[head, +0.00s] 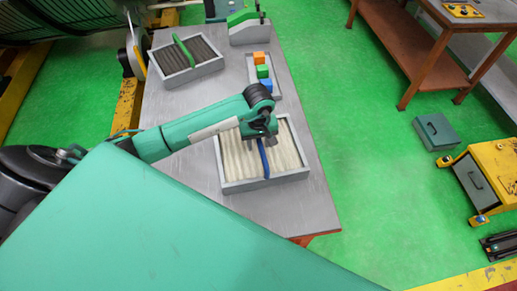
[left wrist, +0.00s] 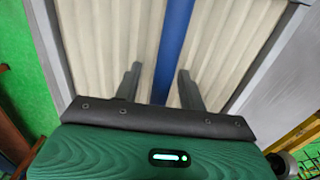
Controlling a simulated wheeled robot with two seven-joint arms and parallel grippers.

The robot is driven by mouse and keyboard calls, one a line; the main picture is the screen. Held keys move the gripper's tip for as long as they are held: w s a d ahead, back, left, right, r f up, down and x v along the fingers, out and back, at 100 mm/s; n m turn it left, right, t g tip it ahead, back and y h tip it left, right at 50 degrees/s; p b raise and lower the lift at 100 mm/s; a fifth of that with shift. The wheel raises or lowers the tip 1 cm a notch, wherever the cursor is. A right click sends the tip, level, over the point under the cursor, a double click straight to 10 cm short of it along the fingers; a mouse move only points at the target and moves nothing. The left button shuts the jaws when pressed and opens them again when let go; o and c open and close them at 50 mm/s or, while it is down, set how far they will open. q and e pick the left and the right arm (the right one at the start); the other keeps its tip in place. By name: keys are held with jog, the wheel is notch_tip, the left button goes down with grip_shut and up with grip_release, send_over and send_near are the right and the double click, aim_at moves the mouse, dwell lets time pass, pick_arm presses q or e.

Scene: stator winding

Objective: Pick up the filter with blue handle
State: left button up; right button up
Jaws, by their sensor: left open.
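The filter with the blue handle is a grey-framed tray with cream pleats (head: 286,156), lying on the grey table in the head view. Its blue handle (head: 263,160) runs across the middle. My left gripper (head: 262,139) is over the far part of this filter. In the left wrist view the filter's pleats (left wrist: 105,40) fill most of the picture, and the blue handle (left wrist: 172,45) runs between the two fingers of the left gripper (left wrist: 160,82). The fingers are apart, one on each side of the handle, and not touching it as far as I can see. My right gripper is not in view.
On the grey table (head: 185,130) a second filter with a green handle (head: 184,51) stands at the back left. A small tray holds orange, green and blue blocks (head: 262,72). A green-and-grey device (head: 248,28) stands at the back. The table's right edge is close to the filter.

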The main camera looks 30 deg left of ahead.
pick_arm(q)
grip_shut()
jog(key=shift+w, duration=0.1)
dwell(1.3)
